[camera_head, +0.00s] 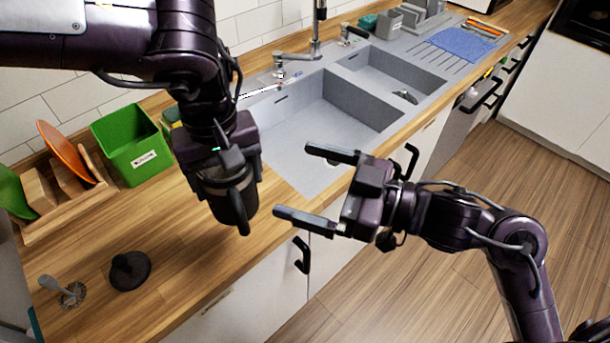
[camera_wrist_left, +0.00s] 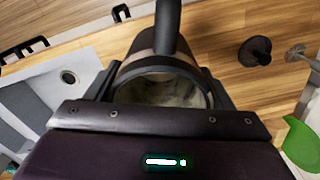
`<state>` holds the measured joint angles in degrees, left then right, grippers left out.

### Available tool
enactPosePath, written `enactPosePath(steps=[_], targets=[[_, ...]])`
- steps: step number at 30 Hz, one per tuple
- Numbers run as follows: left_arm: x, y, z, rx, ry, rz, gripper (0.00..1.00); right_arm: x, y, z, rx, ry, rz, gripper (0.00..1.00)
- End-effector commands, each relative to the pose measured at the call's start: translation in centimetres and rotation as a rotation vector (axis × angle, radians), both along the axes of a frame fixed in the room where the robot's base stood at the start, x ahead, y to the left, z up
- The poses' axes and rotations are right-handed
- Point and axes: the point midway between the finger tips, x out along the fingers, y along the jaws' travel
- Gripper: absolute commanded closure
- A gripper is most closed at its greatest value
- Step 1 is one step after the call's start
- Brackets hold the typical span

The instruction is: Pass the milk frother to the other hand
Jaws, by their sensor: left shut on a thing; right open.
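The milk frother (camera_head: 225,208) is a dark, open-topped cylindrical jug. My left gripper (camera_head: 230,190) is shut on it and holds it above the front part of the wooden counter. In the left wrist view, the frother (camera_wrist_left: 160,92) sits between the gripper's fingers, with its open mouth and a dark bar-like part showing. My right gripper (camera_head: 292,180) is open and empty, to the right of the frother and apart from it, with its fingers pointing left toward it. The frother's far side is hidden.
A black round object with a knob (camera_head: 130,271) and a whisk (camera_head: 72,294) rest on the counter (camera_head: 185,265). A green box (camera_head: 130,145) and a wooden rack (camera_head: 60,210) with plates stand at the left. The sink (camera_head: 320,125) lies behind my right gripper.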

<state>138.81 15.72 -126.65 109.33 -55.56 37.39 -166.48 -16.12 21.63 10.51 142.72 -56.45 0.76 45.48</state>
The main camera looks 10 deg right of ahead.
Motion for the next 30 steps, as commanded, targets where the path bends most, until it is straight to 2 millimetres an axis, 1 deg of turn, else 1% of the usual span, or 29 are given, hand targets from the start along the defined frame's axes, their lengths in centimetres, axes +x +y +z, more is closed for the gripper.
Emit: enactPosePath(steps=[3,5,8,15,21,25,30], targets=[[0.0,0.0,0.1,-0.001,-0.001,0.0,0.61,-0.3,0.7,0.4,-0.003,-0.009,0.013,0.0],[0.0,0.0,0.1,-0.001,-0.001,0.0,0.61,-0.1,1.1,0.5,-0.002,-0.008,0.013,0.0],[0.0,0.0,0.1,-0.001,-0.001,0.0,0.61,0.6,2.3,0.5,-0.001,-0.01,0.015,0.0],[0.0,0.0,0.1,-0.001,-0.001,0.0,0.61,2.9,6.4,0.5,0.002,-0.008,0.013,0.0],[0.0,0.0,0.1,-0.001,-0.001,0.0,0.61,4.4,9.2,0.5,0.001,-0.007,0.012,0.0],[0.0,0.0,0.1,-0.001,-0.001,0.0,0.61,5.0,10.2,0.4,-0.002,-0.007,0.012,0.0],[0.0,0.0,0.1,-0.001,-0.001,0.0,0.61,5.3,10.8,0.4,-0.004,-0.007,0.011,0.0]])
